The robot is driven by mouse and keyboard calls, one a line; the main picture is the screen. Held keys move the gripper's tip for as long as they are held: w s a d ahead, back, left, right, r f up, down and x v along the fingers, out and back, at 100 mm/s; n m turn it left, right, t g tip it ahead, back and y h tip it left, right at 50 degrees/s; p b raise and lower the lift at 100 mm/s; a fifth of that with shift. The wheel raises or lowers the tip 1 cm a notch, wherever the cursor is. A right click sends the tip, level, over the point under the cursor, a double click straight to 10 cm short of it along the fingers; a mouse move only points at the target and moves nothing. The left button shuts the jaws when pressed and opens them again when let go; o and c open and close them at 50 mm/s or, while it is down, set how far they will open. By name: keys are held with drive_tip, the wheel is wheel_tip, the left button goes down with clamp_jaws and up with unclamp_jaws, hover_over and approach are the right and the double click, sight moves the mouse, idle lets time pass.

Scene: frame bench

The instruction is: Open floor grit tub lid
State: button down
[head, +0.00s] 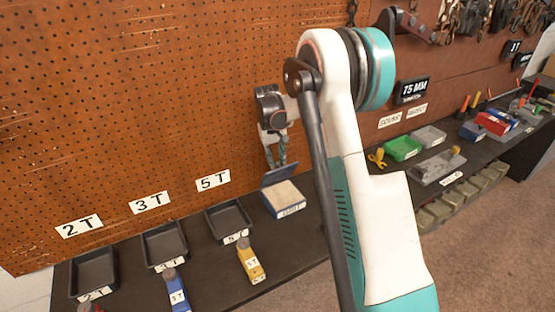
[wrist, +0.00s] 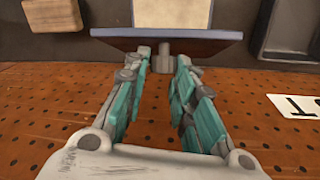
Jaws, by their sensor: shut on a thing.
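The grit tub (head: 288,209) is a blue box with a white label on its front, standing on the dark bench against the pegboard. Its blue lid (head: 277,175) is raised and tilted up at the back, and pale grit shows inside. My gripper (head: 275,165) is above and behind the tub, at the lid's upper edge. In the wrist view, the lid (wrist: 215,47) shows nearly edge-on, with a grey knob (wrist: 165,57) between the fingertips (wrist: 164,60). My gripper is shut on the knob. The pale grit (wrist: 172,12) shows beyond the lid.
Black trays (head: 228,219) marked 2T, 3T and 5T stand left of the tub. A yellow tagged piece (head: 250,264) and a blue one (head: 177,292) lie before them. Green (head: 402,149) and grey bins are to the right. The pegboard (head: 130,110) is close behind my gripper.

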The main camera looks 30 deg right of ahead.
drive_tip(key=shift+w+a+f, duration=0.1)
drive_tip(key=shift+a+f, duration=0.05)
drive_tip(key=shift+a, duration=0.15)
drive_tip(key=c, duration=1.6)
unclamp_jaws()
drive_tip(key=shift+o, duration=1.2)
drive_tip(key=shift+w+a+f, duration=0.1)
drive_tip(key=shift+w+a, duration=0.05)
drive_tip(key=shift+s+d, duration=0.2)
